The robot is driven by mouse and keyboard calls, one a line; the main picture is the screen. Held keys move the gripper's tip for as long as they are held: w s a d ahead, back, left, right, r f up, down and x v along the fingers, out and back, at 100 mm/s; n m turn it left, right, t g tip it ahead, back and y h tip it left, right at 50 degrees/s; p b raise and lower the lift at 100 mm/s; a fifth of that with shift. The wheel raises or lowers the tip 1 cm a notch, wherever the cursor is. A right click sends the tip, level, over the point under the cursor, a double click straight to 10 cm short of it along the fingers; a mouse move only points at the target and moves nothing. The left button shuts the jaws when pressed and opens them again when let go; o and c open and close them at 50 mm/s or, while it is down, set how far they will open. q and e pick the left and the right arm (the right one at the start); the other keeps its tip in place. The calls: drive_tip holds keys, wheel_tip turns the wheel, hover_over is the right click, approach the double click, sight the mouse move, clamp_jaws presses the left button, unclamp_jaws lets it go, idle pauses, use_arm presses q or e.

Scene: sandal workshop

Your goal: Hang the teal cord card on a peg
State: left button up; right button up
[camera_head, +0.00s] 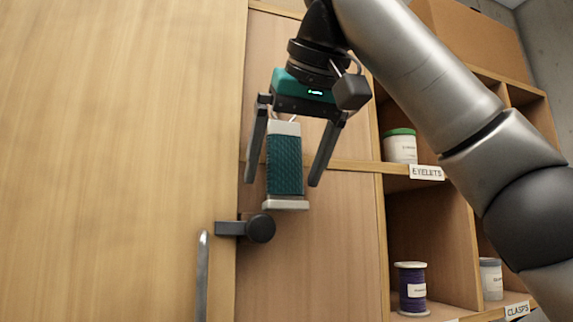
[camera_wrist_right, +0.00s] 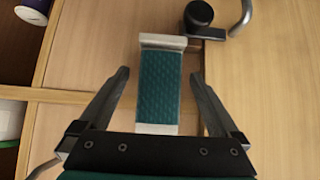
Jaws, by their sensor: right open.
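The teal cord card (camera_head: 285,165) is a narrow card wrapped in teal cord, with pale ends at top and bottom. It is upright in front of the wooden panel; it also shows in the wrist view (camera_wrist_right: 160,88). My right gripper (camera_head: 282,184) is open, its fingers on either side of the card with a gap on each side. The wrist view also shows the open fingers (camera_wrist_right: 160,72). A thin pale loop shows at the card's top, partly hidden by my gripper. I cannot make out a peg or what holds the card. My left gripper is out of view.
A black round knob on a bracket (camera_head: 261,228) sticks out just below the card. A metal handle (camera_head: 202,275) is on the wooden door (camera_head: 120,150) at left. Shelves at right hold an eyelets jar (camera_head: 400,147), a purple spool (camera_head: 412,290) and a grey-lidded jar (camera_head: 490,280).

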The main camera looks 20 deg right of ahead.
drive_tip(key=v, duration=1.5)
drive_tip(key=shift+r, duration=0.2)
